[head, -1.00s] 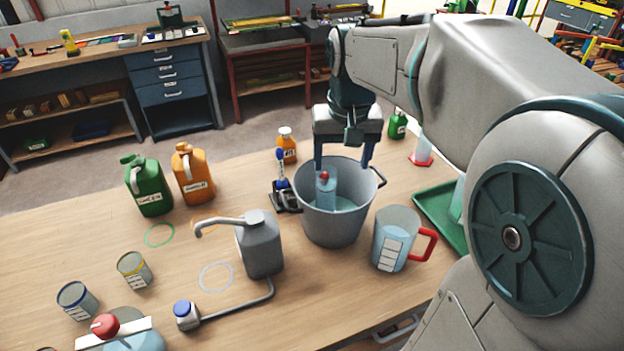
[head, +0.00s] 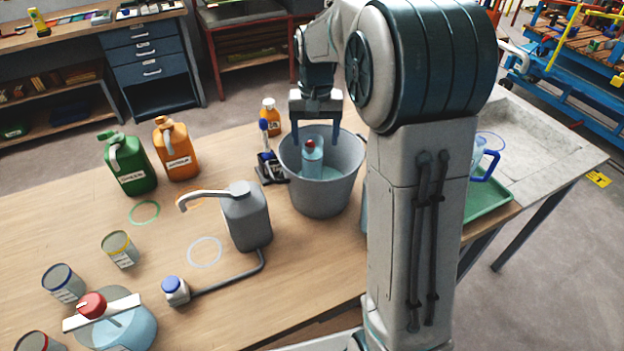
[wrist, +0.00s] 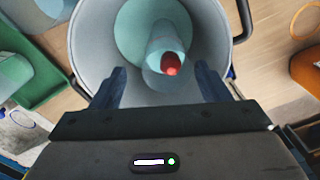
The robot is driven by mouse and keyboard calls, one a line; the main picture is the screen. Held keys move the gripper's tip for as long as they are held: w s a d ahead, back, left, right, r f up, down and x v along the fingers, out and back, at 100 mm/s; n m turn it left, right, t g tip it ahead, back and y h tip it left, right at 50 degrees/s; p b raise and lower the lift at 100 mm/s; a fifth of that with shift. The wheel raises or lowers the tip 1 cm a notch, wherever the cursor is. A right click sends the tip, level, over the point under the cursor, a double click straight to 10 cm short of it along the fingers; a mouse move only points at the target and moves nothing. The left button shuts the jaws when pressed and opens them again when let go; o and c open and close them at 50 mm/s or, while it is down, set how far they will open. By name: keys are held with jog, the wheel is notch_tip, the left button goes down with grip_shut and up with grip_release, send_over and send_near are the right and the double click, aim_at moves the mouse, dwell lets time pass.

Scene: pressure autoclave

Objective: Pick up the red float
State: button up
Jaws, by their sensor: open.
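The red float (head: 310,144) is a small red piece at the top of a clear, pale blue cylinder (head: 312,160) standing in the grey bucket (head: 322,198). In the wrist view the red float (wrist: 172,64) lies beyond my fingertips and roughly between their lines, a little right of the middle. My gripper (head: 315,138) is open and empty over the bucket, its two fingers reaching down to about the rim on either side of the cylinder. In the wrist view my gripper (wrist: 160,78) shows a wide gap, with neither finger touching the float.
A grey can with a spout (head: 247,215) stands left of the bucket. An orange bottle (head: 269,117) and a small dark device (head: 270,167) stand near its left rim. A green tray (head: 488,200) lies to the right, partly behind my arm.

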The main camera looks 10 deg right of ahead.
aim_at(312, 153)
jog(key=shift+a+f+p, duration=0.2)
jog(key=shift+f+p, duration=0.1)
jog(key=shift+f, duration=1.15)
jog(key=shift+a+f+p, duration=0.2)
jog(key=shift+f+p, duration=0.1)
jog(key=shift+f, duration=1.1)
grip_shut()
notch_tip(312, 153, up, 10)
jog(key=shift+r+b, duration=0.2)
jog(key=shift+b, duration=0.2)
notch_tip(312, 153, up, 11)
jog(key=p, duration=1.1)
jog(key=shift+r, duration=0.2)
